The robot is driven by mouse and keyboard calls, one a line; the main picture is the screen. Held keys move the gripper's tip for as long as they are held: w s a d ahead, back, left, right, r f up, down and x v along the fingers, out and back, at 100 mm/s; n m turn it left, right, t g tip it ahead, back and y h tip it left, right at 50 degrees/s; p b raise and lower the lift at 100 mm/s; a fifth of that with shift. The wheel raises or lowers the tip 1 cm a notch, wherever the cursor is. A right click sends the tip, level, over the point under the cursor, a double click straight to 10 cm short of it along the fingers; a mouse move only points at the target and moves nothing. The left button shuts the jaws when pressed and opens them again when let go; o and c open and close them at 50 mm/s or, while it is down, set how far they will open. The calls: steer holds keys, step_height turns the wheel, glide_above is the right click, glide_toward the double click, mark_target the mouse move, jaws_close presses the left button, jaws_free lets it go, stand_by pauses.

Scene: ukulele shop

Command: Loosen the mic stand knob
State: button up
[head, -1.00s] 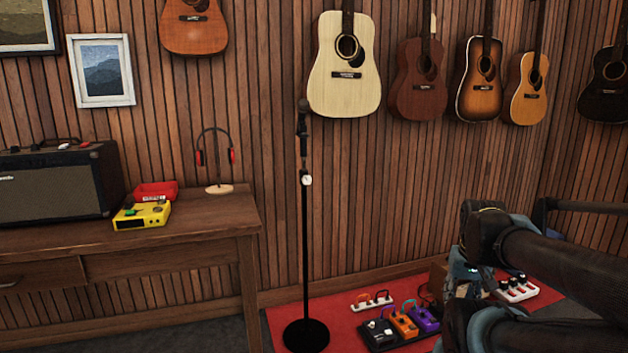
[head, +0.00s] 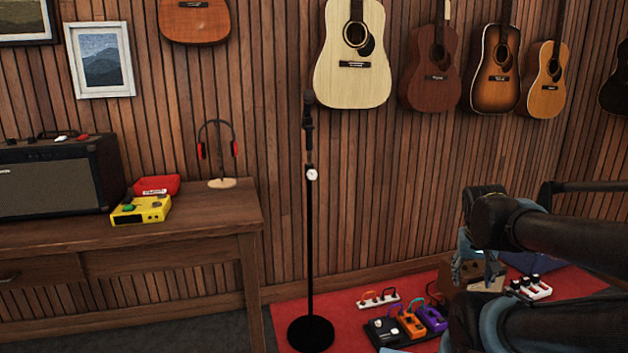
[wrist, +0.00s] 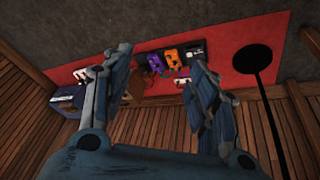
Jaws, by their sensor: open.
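The mic stand (head: 309,245) is a thin black pole on a round black base, upright in the middle of the head view. Its knob (head: 312,174) is a small white disc partway up the pole, below the black microphone (head: 309,98). My gripper (wrist: 160,75) is open and empty in the wrist view, its two fingers spread apart. The stand's base (wrist: 254,58) and pole show to the right of the fingers there; the knob cannot be made out. In the head view my arm is at the right, well apart from the stand, and partly hides my gripper.
A wooden desk (head: 150,238) with an amplifier (head: 60,175), a yellow box (head: 141,209) and a headphone stand (head: 218,183) is at left. Guitars (head: 350,70) hang on the wall behind.

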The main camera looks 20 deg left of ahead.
mark_target(313, 176)
steer(key=w+a+r+t+h, duration=0.1)
steer(key=w+a+r+t, duration=0.15)
steer(key=w, duration=0.45)
steer(key=w+a+r+t+h, duration=0.1)
steer(key=w+r+t, duration=0.2)
steer(key=w, duration=0.4)
steer(key=w+a+r+t+y, duration=0.2)
steer(key=w+a+r+t, duration=0.2)
steer(key=w+a, duration=0.55)
steer(key=s+a+r+n+t+y, duration=0.1)
steer(key=s+a+n+y, duration=0.35)
steer(key=a, duration=1.05)
steer(key=w+a+r+n+t+y, duration=0.15)
steer(key=a+y, duration=0.55)
steer(key=a, duration=0.9)
steer(key=shift+n, duration=0.4)
steer(key=x, duration=0.5)
steer(key=f+x, duration=0.1)
steer(key=x, duration=1.1)
steer(key=shift+w+d+f, duration=0.1)
steer(key=shift+d+f, duration=0.05)
steer(key=shift+f, duration=0.1)
steer(key=shift+h, duration=0.35)
steer(key=c, duration=1.1)
